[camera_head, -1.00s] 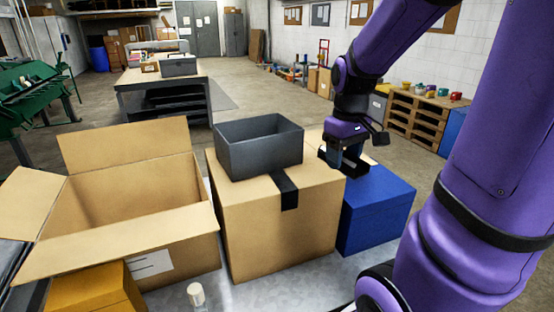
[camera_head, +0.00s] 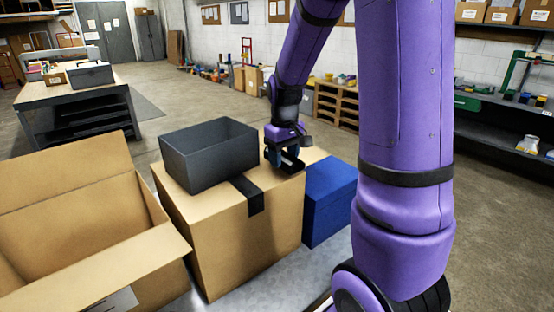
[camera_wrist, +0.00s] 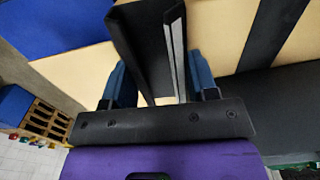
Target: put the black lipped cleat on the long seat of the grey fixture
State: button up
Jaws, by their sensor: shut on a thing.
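My gripper (camera_head: 282,157) is over the right part of the large cardboard box top, just right of the grey bin. In the wrist view its blue fingers (camera_wrist: 162,82) are shut on the black lipped cleat (camera_wrist: 143,38), a dark channel-like strip with a raised lip and a pale edge. The cleat shows in the head view only as a small dark piece (camera_head: 291,165) below the fingers. I cannot tell whether it touches the box. I cannot make out a grey fixture with a long seat in either view.
The cardboard box (camera_head: 225,245) carries an open grey bin (camera_head: 205,165) and a black tape strip (camera_head: 250,196). A blue box (camera_head: 328,200) stands close on its right. An open carton (camera_head: 75,190) is at left. A workbench (camera_head: 70,95) and pallets (camera_head: 338,100) stand farther back.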

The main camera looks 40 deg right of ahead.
jog(key=shift+w+f, duration=0.55)
jog(key=shift+w, duration=0.2)
jog(key=shift+w+f, duration=0.55)
jog(key=shift+w, duration=0.15)
jog(key=shift+f, duration=0.1)
jog(key=o, duration=1)
